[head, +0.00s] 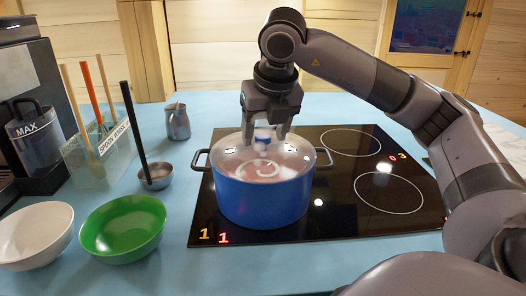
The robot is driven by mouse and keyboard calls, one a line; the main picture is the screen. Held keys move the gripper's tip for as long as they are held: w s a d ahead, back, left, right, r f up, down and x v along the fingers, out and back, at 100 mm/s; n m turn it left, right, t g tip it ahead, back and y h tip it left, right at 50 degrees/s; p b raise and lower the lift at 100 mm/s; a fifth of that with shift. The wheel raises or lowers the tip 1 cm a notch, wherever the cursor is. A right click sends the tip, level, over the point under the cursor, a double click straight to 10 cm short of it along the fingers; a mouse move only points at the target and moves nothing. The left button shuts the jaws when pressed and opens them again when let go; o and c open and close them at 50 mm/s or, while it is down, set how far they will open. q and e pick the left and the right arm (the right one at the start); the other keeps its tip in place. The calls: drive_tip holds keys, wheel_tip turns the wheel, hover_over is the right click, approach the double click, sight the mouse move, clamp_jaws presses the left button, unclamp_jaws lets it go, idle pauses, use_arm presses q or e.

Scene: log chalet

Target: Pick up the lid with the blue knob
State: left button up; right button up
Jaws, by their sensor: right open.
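The glass lid (232,157) lies on the blue pot (262,200), which stands on the left part of the black cooktop. The lid's blue knob (262,139) sticks up at its centre. My right gripper (266,138) points down over the lid, with its fingers apart on either side of the knob. I cannot tell whether the fingers touch the knob. My left gripper is not in view.
The black cooktop (400,215) has empty rings at the right. At the left are a green bowl (124,228), a white bowl (34,234), a ladle (154,175), a utensil holder (100,160) and a metal jug (177,122). A coffee machine (28,75) stands at the far left.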

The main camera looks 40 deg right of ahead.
drive_tip(key=shift+w+f, duration=0.1)
drive_tip(key=shift+f, duration=0.2)
clamp_jaws()
drive_tip(key=shift+r, duration=0.15)
